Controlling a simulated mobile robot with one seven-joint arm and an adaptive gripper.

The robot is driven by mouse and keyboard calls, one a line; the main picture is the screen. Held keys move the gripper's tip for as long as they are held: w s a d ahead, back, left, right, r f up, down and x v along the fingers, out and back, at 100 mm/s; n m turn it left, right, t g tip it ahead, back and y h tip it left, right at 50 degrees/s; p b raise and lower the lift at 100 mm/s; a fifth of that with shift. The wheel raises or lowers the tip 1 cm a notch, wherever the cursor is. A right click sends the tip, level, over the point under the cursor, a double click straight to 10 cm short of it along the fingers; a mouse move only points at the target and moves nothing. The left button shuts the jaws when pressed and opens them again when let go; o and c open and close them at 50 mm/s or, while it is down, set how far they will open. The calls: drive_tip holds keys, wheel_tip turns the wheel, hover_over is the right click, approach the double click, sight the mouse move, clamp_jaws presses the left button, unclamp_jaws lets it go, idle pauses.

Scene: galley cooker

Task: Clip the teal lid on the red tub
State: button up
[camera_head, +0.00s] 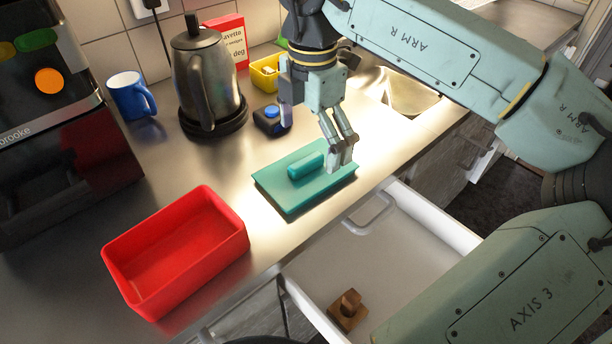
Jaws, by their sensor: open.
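The red tub (176,262) stands open and empty on the steel counter at the lower left. The teal lid (308,187) lies on the counter to the right of the tub, apart from it, with its raised handle (305,166) on top. My gripper (341,163) is open, its fingers pointing down over the right part of the lid, close to the right end of the handle. Whether the fingers touch the lid cannot be told. The fingers hide a little of the lid's far right edge.
An open white drawer (409,236) holding a brown wooden block (348,309) juts out below the counter's front edge. A kettle (207,80), a blue mug (130,96), a dark blue-topped item (270,120) and a yellow container (264,75) stand behind. Bare counter lies left of the lid.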

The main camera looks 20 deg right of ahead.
sight(310, 159)
wheel_tip(310, 159, down, 5)
drive_tip(key=shift+a+r+b, duration=0.1)
drive_tip(key=shift+b, duration=0.95)
drive_tip(key=c, duration=0.7)
drive_tip(key=shift+s, duration=0.15)
drive_tip(key=c, duration=0.6)
drive_tip(key=shift+c, duration=0.3)
